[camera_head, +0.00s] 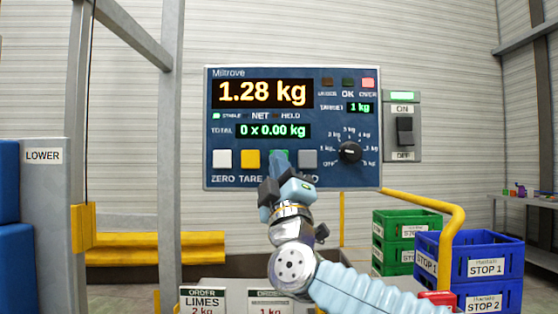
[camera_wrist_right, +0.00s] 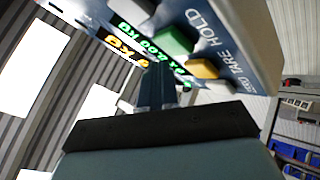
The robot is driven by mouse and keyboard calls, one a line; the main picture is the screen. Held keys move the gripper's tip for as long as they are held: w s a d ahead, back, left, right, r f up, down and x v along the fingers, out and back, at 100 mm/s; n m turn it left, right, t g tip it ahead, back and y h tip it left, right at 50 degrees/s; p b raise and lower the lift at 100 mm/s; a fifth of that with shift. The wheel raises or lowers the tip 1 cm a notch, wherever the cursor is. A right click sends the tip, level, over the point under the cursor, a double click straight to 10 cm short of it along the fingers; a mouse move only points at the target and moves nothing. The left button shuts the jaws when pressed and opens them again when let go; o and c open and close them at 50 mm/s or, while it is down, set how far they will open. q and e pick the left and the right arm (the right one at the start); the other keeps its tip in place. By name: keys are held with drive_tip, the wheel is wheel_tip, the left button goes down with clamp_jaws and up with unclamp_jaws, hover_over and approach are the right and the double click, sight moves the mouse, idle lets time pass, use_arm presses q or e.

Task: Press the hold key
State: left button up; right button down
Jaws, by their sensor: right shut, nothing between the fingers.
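The blue scale panel (camera_head: 330,120) shows 1.28 kg and a total of 0 x 0.00 kg. Its keys form a row: white ZERO (camera_head: 222,159), yellow TARE (camera_head: 250,159), a green key and a grey key (camera_head: 307,159). In the right wrist view, the label HOLD (camera_wrist_right: 208,28) stands beside the green key (camera_wrist_right: 175,40). My right gripper (camera_head: 280,158) is shut and empty, in front of the green key, mostly hiding it and its label. In the wrist view its fingertips (camera_wrist_right: 157,72) appear close to the panel; contact cannot be told. My left gripper is out of view.
A dial knob (camera_head: 350,151) sits right of the keys, and an ON/OFF switch (camera_head: 404,131) beside the panel. Below are a yellow rail (camera_head: 455,225), blue crates (camera_head: 488,252) and green crates (camera_head: 400,228). Order cards (camera_head: 203,300) stand at the bottom.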

drive_tip(key=shift+w, duration=0.15)
drive_tip(key=shift+w+p, duration=0.3)
drive_tip(key=shift+w, duration=0.4)
idle(0.7)
idle(0.4)
drive_tip(key=shift+s, duration=0.8)
